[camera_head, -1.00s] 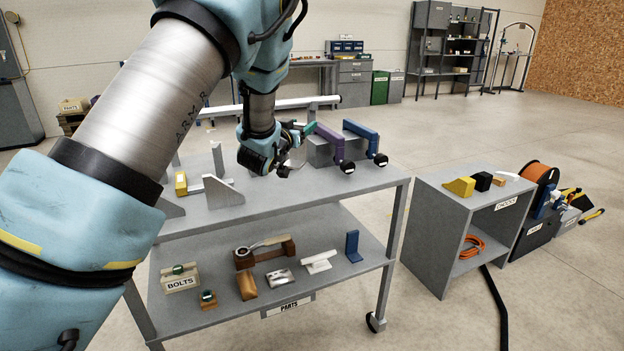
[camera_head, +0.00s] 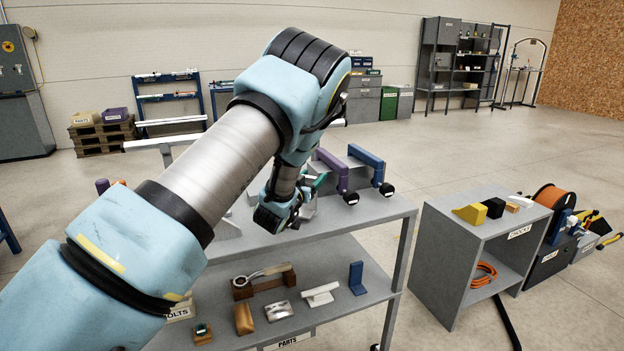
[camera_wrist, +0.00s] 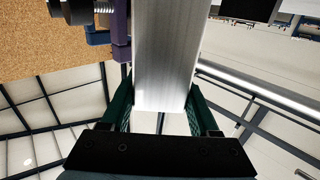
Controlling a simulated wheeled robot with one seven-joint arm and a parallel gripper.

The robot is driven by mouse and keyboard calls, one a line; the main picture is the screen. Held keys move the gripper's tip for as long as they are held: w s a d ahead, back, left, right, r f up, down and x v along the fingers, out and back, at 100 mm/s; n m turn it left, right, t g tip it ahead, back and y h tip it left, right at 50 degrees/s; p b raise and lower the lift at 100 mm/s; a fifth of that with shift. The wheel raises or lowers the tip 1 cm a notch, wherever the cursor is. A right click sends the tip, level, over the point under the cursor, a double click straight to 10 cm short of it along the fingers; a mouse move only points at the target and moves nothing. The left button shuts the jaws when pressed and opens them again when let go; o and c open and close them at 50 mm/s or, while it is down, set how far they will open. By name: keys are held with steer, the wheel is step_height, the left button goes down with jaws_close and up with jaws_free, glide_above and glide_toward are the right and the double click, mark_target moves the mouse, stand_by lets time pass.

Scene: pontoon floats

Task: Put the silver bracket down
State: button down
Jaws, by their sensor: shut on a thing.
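The silver bracket (camera_wrist: 165,52) fills the top middle of the wrist view as a broad, brushed grey bar. My gripper (camera_wrist: 160,103) has its green fingers on either side of the bar and is shut on it. In the head view my gripper (camera_head: 317,183) is over the upper shelf of the grey cart (camera_head: 375,210), to the left of a purple bracket (camera_head: 332,170). The arm and wrist largely hide the held bracket there, and I cannot tell whether it touches the shelf.
A blue bracket (camera_head: 372,168) stands right of the purple one. The lower shelf (camera_head: 335,325) holds several parts. A grey cabinet (camera_head: 458,245) with small blocks on top stands to the right. Open floor (camera_head: 480,150) lies behind the cart.

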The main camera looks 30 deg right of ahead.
steer(key=shift+f, duration=0.55)
steer(key=shift+f, duration=0.2)
steer(key=shift+c, duration=0.6)
jaws_free()
steer(key=shift+r, duration=0.2)
steer(key=b+v, duration=0.3)
steer(key=v, duration=0.9)
steer(key=shift+b, duration=0.3)
